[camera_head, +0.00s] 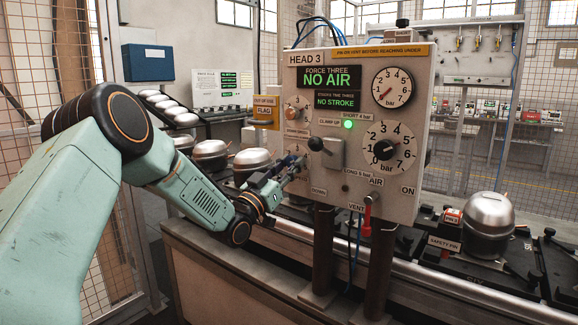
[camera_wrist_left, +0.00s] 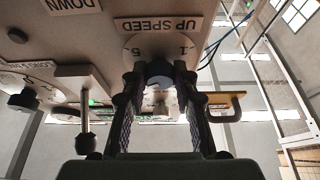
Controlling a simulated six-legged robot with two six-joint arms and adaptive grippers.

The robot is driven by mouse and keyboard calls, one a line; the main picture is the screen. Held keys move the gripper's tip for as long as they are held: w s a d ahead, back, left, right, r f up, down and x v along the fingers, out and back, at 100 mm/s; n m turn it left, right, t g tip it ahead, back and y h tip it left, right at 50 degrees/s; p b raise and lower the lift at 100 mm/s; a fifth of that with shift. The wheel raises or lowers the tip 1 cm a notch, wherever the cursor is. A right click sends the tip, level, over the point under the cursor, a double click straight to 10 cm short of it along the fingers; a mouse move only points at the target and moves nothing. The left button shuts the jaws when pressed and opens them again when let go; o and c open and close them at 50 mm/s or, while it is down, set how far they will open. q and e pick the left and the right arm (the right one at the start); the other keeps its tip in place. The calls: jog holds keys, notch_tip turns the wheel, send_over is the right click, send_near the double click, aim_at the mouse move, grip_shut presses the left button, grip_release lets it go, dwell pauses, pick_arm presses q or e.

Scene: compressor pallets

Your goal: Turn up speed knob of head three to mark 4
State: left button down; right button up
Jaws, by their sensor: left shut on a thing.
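The HEAD 3 panel (camera_head: 348,75) stands upright in the middle of the head view. My left gripper (camera_head: 297,168) reaches the lower left part of its face and hides the knob there. In the left wrist view, my left gripper (camera_wrist_left: 160,92) has its two dark fingers shut on the speed knob (camera_wrist_left: 160,73). The knob sits on a round pale dial (camera_wrist_left: 143,48) next to the label UP SPEED (camera_wrist_left: 158,25). The marks 5 and 1 show at the dial's edges; the others are hidden or unclear, and I cannot tell the knob's setting. My right gripper is not in view.
Another small dial (camera_head: 296,113) is above my gripper. A black-knobbed lever (camera_head: 317,144), two bar gauges and a red vent handle (camera_head: 368,199) are on the panel. Silver compressors (camera_head: 489,214) stand on the line beside and behind it. The screen (camera_head: 328,78) reads NO AIR.

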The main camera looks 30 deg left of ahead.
pick_arm(q)
jog(key=c, duration=1)
grip_release()
jog(key=v, duration=1.2)
jog(key=shift+r, duration=0.1)
